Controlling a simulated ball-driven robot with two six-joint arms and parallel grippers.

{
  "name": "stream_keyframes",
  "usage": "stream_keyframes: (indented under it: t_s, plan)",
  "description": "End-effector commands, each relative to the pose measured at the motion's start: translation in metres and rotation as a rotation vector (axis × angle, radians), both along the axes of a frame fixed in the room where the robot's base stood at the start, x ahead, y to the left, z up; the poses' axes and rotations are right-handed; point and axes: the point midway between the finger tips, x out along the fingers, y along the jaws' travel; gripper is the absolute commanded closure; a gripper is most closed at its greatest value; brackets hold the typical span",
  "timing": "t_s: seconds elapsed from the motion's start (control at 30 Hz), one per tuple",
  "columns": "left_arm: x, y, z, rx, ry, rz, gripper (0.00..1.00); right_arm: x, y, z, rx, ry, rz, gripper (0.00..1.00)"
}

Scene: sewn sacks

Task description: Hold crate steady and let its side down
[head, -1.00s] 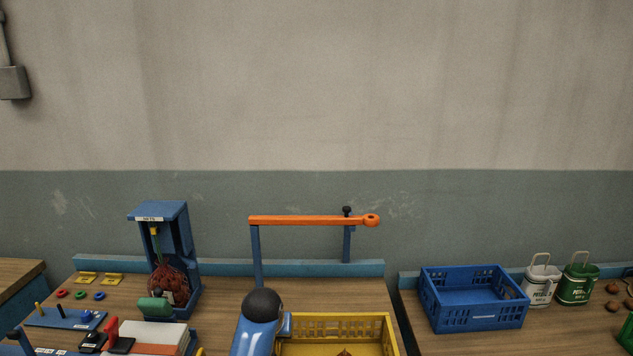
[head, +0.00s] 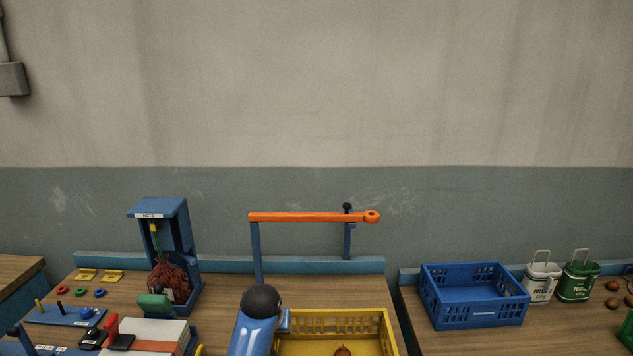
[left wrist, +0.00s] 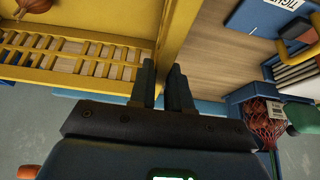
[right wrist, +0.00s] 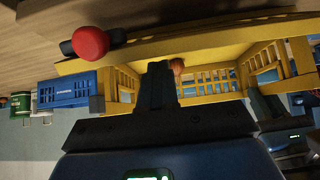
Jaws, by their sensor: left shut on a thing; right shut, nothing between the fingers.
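The yellow crate (head: 388,322) stands at the bottom of the head view, cut off by the frame, with a brown onion (head: 343,351) inside. In the left wrist view my left gripper (left wrist: 164,72) is shut on the crate's yellow wall (left wrist: 172,35). In the right wrist view my right gripper (right wrist: 158,68) is shut and empty in front of the slatted crate (right wrist: 205,52). A red knob (right wrist: 90,43) on a black stem is beside the crate's yellow edge there. The fingers are out of the head view.
A blue crate (head: 475,320) and white (head: 541,284) and green (head: 578,282) tins stand on the right table. An orange bar (head: 310,217) on blue posts rises behind the yellow crate. Left are a blue stand (head: 190,250) with a red net sack (head: 167,280) and small fixtures.

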Motion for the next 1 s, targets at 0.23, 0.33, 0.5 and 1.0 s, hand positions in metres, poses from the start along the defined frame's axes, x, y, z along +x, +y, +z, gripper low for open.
stream_keyframes:
  t_s: [0.23, 0.33, 0.5, 1.0]
  plan:
    - [-0.001, -0.002, -0.001, -0.001, 0.003, -0.003, 1.00, 0.004, 0.001, 0.011, 0.003, -0.007, 0.001, 1.00]
    - [-0.001, -0.002, -0.001, -0.001, 0.004, -0.004, 1.00, 0.004, 0.001, 0.020, 0.003, -0.009, 0.001, 1.00]
    - [-0.001, -0.003, -0.001, -0.002, 0.005, -0.005, 1.00, 0.004, 0.001, 0.036, 0.004, -0.011, 0.001, 1.00]
    - [-0.001, -0.003, -0.001, -0.002, 0.005, -0.006, 1.00, 0.004, 0.001, 0.080, 0.004, -0.011, 0.002, 1.00]
